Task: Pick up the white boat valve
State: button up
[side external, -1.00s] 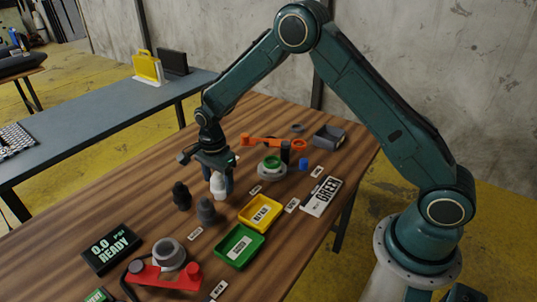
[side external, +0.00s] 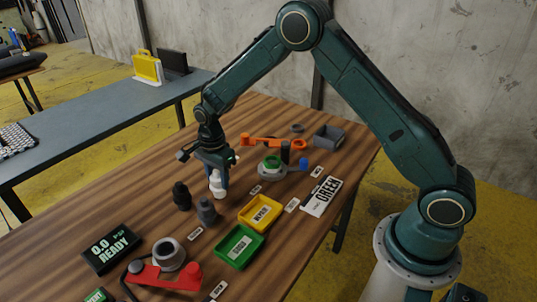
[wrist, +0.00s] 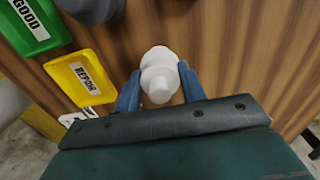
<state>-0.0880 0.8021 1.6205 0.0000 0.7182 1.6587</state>
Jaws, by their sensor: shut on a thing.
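The white boat valve (side external: 217,187) is upright between the fingers of my gripper (side external: 217,178), left of the yellow tray in the side external view. In the wrist view, the white valve (wrist: 159,72) sits between the two blue fingers of my gripper (wrist: 158,82), one on each side. My gripper is shut on it. The fingers hide part of its sides in the side view. I cannot tell whether its base touches the wooden table (side external: 130,205).
A black valve (side external: 181,195) and a dark grey valve (side external: 206,210) stand close by in front. A yellow tray (side external: 277,211) and a green tray (side external: 222,250) lie nearby. A grey part with a green ring (side external: 272,163) and an orange tool (side external: 262,141) are behind.

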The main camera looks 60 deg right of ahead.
notch_tip(320, 180, up, 19)
jog(key=shift+r, duration=0.15)
dwell(0.5)
jog(key=shift+d, duration=0.1)
dwell(0.4)
jog(key=s+d+f+m, duration=0.1)
jog(key=s+d+f, duration=0.1)
jog(key=d, duration=0.6)
jog(key=s+d+f+m, duration=0.2)
jog(key=s+d, duration=0.3)
jog(key=d, duration=0.3)
jog(key=shift+d+f, duration=0.15)
jog(key=shift+f, duration=0.4)
jog(key=shift+f, duration=0.1)
jog(key=shift+f, duration=5.25)
jog(key=shift+f, duration=0.55)
